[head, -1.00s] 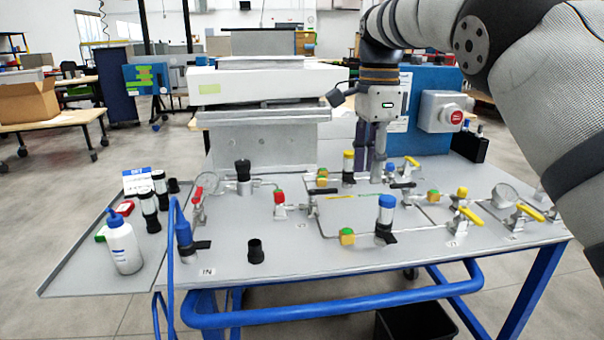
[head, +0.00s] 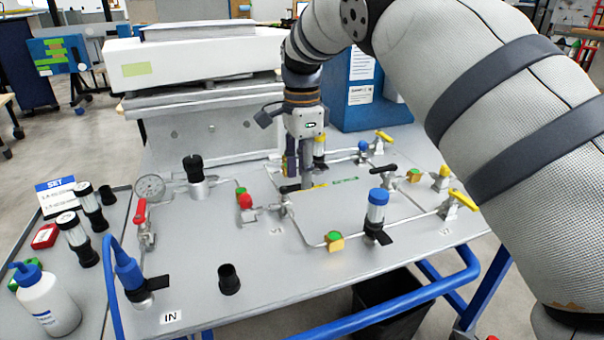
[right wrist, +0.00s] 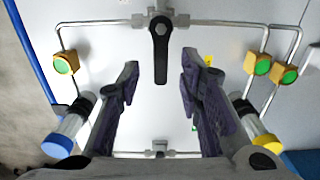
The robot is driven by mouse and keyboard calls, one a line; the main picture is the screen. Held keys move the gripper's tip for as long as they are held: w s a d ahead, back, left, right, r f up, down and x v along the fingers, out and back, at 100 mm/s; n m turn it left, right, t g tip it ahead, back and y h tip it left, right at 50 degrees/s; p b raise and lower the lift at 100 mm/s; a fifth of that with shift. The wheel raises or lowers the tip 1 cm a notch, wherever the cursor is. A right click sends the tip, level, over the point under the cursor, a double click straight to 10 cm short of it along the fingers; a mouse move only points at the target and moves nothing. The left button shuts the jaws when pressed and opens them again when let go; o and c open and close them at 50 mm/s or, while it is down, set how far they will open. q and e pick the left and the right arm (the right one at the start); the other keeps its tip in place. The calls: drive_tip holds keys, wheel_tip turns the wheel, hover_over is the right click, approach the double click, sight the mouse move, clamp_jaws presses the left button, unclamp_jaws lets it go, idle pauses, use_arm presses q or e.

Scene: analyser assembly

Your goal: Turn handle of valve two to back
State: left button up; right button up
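A black lever handle (right wrist: 160,55) sits on a pipe valve in the right wrist view, pointing straight down in the picture from its pivot. It lies between the fingers of my right gripper (right wrist: 158,82), which is open; a gap shows on both sides of the handle. In the head view, my right gripper (head: 298,172) points down over this handle (head: 303,187), which points to the right there. The contact is partly hidden in that view. I cannot read a valve number. A second black handle (head: 384,168) stands further right. My left gripper is not in view.
A blue-capped cylinder (head: 376,213) and a yellow-capped one (head: 319,146) stand near the gripper. A red knob (head: 245,201) is to its left. Yellow handles (head: 463,199) are at the right, a gauge (head: 150,187) at the left. Thin pipes cross the panel.

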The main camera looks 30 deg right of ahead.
drive_tip(key=shift+f, duration=0.75)
clamp_jaws()
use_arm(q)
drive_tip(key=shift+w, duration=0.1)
use_arm(e)
drive_tip(key=shift+w, duration=0.1)
